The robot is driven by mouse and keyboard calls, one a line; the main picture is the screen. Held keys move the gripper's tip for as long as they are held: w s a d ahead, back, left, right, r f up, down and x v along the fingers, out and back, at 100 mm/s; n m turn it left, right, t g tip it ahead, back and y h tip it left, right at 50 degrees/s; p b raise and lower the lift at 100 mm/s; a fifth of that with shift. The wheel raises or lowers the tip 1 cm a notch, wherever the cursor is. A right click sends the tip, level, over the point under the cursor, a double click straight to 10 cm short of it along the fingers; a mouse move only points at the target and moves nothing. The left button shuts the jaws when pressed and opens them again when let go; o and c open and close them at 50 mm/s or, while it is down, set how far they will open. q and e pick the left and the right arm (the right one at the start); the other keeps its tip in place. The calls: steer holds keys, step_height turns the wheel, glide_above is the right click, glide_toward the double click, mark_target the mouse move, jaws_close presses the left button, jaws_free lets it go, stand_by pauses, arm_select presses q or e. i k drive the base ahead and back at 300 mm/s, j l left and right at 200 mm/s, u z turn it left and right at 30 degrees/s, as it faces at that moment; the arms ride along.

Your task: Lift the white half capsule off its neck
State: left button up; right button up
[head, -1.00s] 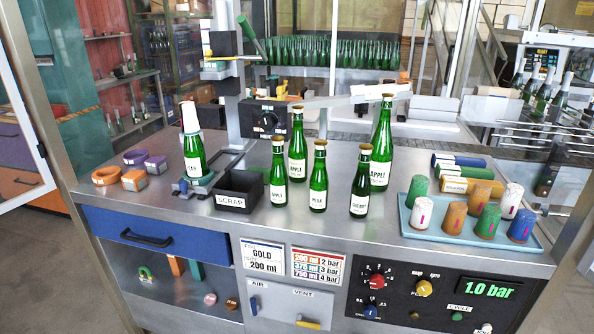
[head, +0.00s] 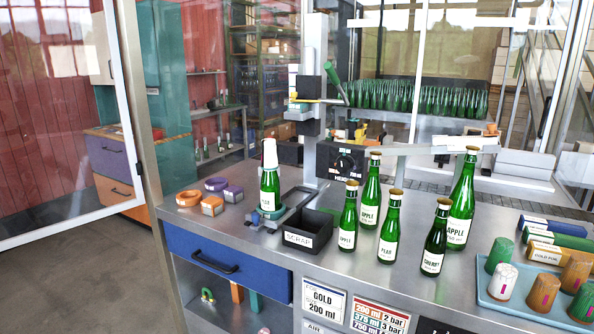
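The white half capsule (head: 269,153) sits upright on the neck of a green bottle (head: 268,192) labelled PEAR. That bottle stands on the small teal base of the capsuling stand at the left of the steel bench. Neither of my grippers shows in the head view.
A black SCRAP bin (head: 305,230) stands just right of the capped bottle. A blue tray (head: 507,299) holds coloured capsules.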

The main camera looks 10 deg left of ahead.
mark_target(269, 160)
steer(key=i+j+z, duration=0.1)
steer(key=j, duration=0.25)
steer(key=i+j, duration=0.35)
steer(key=i+j+z, duration=0.15)
steer(key=j, duration=0.3)
steer(key=i+j, duration=0.25)
steer(key=j, duration=0.15)
steer(key=z, duration=0.05)
